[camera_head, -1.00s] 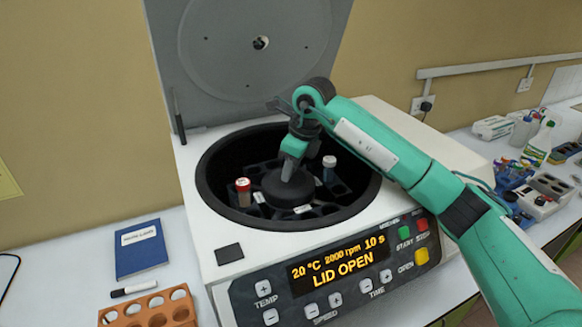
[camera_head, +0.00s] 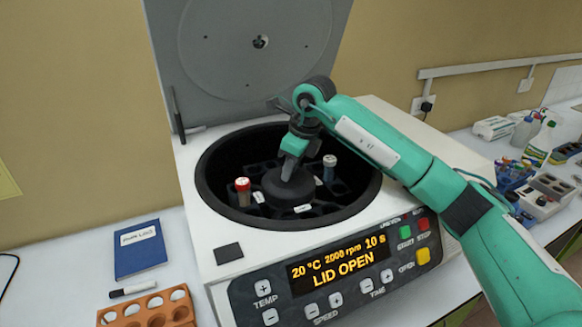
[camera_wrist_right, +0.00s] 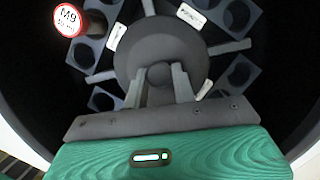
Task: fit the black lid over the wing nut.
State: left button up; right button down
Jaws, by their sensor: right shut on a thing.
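The black lid (camera_head: 287,190) is a dark round disc with a small knob, at the centre of the rotor inside the open centrifuge (camera_head: 215,235). It also shows in the right wrist view (camera_wrist_right: 185,52), with its knob between my fingers. My right gripper (camera_head: 288,172) points down from above and is shut on the knob; its fingers show in the right wrist view (camera_wrist_right: 160,85). The lid looks level, and I cannot tell whether it rests on the rotor. The wing nut is not visible; the lid covers the rotor's middle. My left gripper is not in view.
A red-capped tube (camera_head: 242,190) and a white-capped tube (camera_head: 329,168) stand in the rotor on either side of the lid. The bowl's rim surrounds my gripper. The centrifuge's raised cover (camera_head: 240,60) stands behind. An orange rack (camera_head: 150,312) and blue notebook (camera_head: 140,250) lie at left.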

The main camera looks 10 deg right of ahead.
jog(key=shift+f+b, duration=0.15)
jog(key=shift+b, duration=0.35)
dwell(1.2)
dwell(0.3)
jog(key=c, duration=0.6)
grip_release()
jog(key=shift+r+p, duration=1.55)
jog(key=shift+r, duration=1.95)
jog(key=shift+c, duration=0.4)
grip_shut()
